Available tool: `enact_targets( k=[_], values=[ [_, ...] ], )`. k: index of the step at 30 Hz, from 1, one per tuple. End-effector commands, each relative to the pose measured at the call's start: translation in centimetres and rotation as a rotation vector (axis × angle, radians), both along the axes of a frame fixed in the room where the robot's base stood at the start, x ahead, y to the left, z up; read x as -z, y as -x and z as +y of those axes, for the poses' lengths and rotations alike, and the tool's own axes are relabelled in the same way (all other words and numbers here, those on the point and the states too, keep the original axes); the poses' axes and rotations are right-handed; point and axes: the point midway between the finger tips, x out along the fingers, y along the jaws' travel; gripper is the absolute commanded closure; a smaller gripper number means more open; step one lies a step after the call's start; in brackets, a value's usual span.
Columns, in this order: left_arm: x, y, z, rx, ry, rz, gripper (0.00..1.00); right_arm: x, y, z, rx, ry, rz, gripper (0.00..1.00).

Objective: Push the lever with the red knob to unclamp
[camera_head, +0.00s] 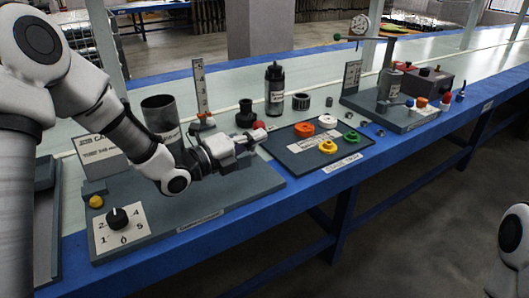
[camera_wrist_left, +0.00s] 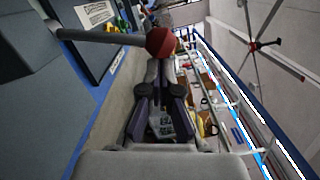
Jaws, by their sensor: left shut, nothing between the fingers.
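The red knob (camera_wrist_left: 160,41) sits on the end of a dark grey lever rod (camera_wrist_left: 100,37) that comes in from the left in the left wrist view. In the head view a small red part of the knob (camera_head: 258,125) shows just behind the fingertips. My left gripper (camera_head: 258,135) is shut and empty right at the knob. In the left wrist view its fingers (camera_wrist_left: 160,75) run up to the knob, which overlaps their tips. I cannot tell whether they touch. The lever's rod is largely hidden by my gripper in the head view. My right gripper is out of view.
A grey base plate (camera_head: 215,205) with a dial (camera_head: 118,217) and yellow button lies below my left arm. A metal cylinder (camera_head: 160,113) stands behind it. A dark mat (camera_head: 300,158) with coloured rings lies to the right. Further right is a gauge stand (camera_head: 398,117).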

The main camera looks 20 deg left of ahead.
Motion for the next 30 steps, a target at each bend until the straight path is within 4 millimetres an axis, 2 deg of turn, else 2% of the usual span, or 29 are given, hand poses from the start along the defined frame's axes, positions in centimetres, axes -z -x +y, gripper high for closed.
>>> enact_targets(
  k=[1,9,14,30],
  values=[
    [-1.0,-0.3,0.4,-0.002,0.035,0.026,1.00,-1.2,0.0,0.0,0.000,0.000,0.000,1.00],
    [-1.9,-1.8,2.3,-0.001,0.215,0.168,1.00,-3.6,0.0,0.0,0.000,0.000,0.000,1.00],
    [-2.0,-2.5,3.2,-0.001,0.289,0.226,1.00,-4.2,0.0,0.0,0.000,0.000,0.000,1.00],
    [-2.0,-3.2,4.1,0.000,0.284,0.223,1.00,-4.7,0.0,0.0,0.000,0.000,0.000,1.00]
  ],
)
